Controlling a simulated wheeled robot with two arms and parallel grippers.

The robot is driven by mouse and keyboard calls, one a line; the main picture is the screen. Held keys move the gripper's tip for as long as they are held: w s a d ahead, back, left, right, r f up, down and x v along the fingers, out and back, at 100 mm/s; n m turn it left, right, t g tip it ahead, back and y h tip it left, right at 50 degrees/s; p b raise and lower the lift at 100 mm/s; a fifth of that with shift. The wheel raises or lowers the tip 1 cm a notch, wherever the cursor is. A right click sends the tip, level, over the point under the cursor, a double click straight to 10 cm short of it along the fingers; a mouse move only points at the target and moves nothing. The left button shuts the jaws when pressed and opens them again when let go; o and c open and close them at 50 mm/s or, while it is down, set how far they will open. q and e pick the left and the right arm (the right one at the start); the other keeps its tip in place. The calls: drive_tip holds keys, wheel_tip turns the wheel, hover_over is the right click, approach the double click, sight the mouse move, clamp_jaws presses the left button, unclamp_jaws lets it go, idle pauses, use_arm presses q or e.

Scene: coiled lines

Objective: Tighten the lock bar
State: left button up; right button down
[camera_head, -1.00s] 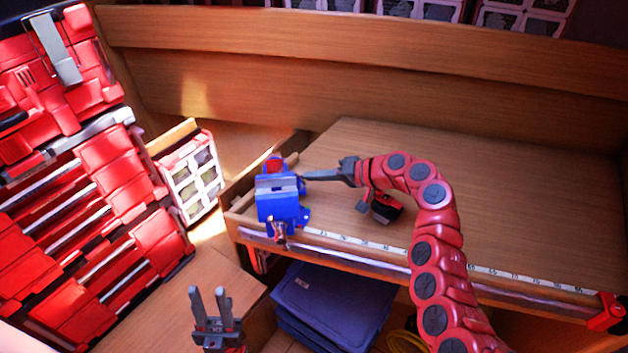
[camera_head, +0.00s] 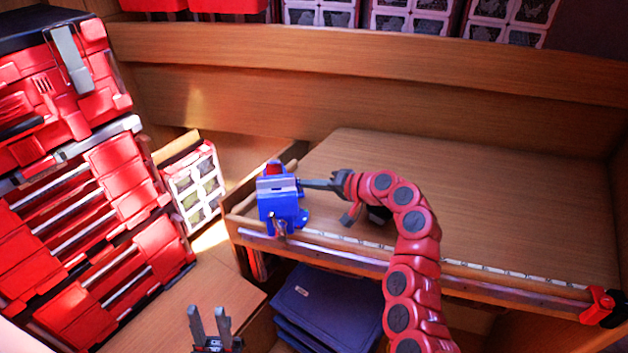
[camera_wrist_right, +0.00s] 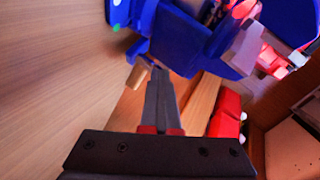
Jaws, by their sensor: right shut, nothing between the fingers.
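A blue vise (camera_head: 283,208) stands at the left front corner of the wooden workbench (camera_head: 480,180). It also shows in the right wrist view (camera_wrist_right: 185,38), close ahead. A small metal and reddish part (camera_head: 279,226), perhaps the lock bar, is at the vise's front; I cannot tell for certain. My right gripper (camera_head: 304,184) is shut and empty, its tips at the vise's right side. In the wrist view its fingers (camera_wrist_right: 160,85) point at the vise's underside edge; contact is unclear. My left gripper (camera_head: 209,318) is open and empty, low in front of the bench.
A clamp rail with a ruler strip (camera_head: 470,268) runs along the bench's front edge, ending in a red clamp (camera_head: 600,305). A dark tool (camera_head: 379,214) sits partly behind my right arm. Red toolboxes (camera_head: 90,190) fill the left. Blue cases (camera_head: 325,305) lie below. The bench's right half is clear.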

drive_tip(key=shift+a, duration=0.3)
drive_tip(key=shift+s+a, duration=0.1)
drive_tip(key=shift+f+m, duration=0.2)
drive_tip(key=shift+m, duration=0.1)
drive_tip(key=shift+s+a+f+t+b, duration=0.2)
drive_tip(key=shift+t+b, duration=0.1)
drive_tip(key=shift+b, duration=0.45)
drive_tip(key=shift+d, duration=0.1)
